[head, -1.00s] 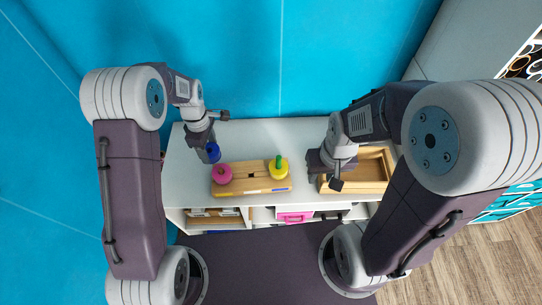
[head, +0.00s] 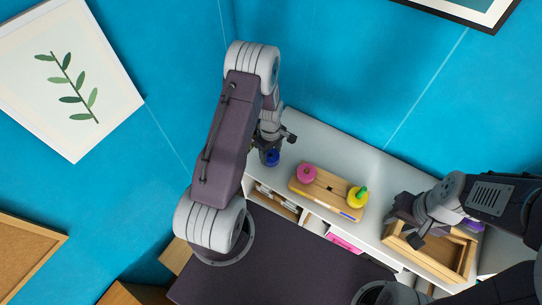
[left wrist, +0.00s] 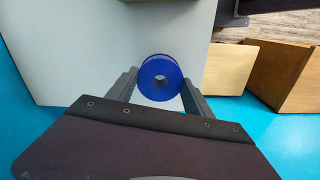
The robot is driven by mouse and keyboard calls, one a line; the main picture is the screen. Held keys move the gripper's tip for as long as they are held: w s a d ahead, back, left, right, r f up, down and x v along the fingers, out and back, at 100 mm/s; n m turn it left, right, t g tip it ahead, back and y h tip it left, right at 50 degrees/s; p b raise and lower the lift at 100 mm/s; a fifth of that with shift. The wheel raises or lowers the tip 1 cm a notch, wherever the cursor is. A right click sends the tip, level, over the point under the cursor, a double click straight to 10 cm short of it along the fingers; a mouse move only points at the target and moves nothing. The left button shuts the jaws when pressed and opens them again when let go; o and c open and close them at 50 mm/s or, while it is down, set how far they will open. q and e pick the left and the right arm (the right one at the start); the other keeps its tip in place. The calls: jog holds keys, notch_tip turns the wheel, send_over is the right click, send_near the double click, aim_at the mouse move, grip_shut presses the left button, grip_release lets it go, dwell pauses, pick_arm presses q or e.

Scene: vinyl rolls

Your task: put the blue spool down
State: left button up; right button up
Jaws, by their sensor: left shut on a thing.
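My left gripper (head: 271,151) is shut on the blue spool (head: 272,158) near the left end of the white cabinet top. In the left wrist view the blue spool (left wrist: 160,68) sits between the two fingers, its round face and centre hole toward the camera. Whether it touches the surface below is not clear. A wooden stand (head: 328,191) right of it bears a pink spool (head: 306,174) and a yellow spool (head: 356,199) with a green top. My right gripper (head: 405,228) is open and empty over the left end of a wooden tray.
The wooden tray (head: 462,272) is at the right, with something purple (head: 472,225) at its back, partly hidden by my right arm. The cabinet top (head: 340,150) is clear behind the stand. Cubbies (head: 345,243) open below the front edge. Blue walls stand behind.

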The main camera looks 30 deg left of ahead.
pick_arm(q)
jog(key=shift+s+d+f+p, duration=0.15)
jog(key=shift+f+p, duration=0.35)
jog(key=shift+f, duration=1.1)
jog(key=shift+f, duration=0.1)
jog(key=o, duration=1.8)
jog(key=shift+c, duration=0.2)
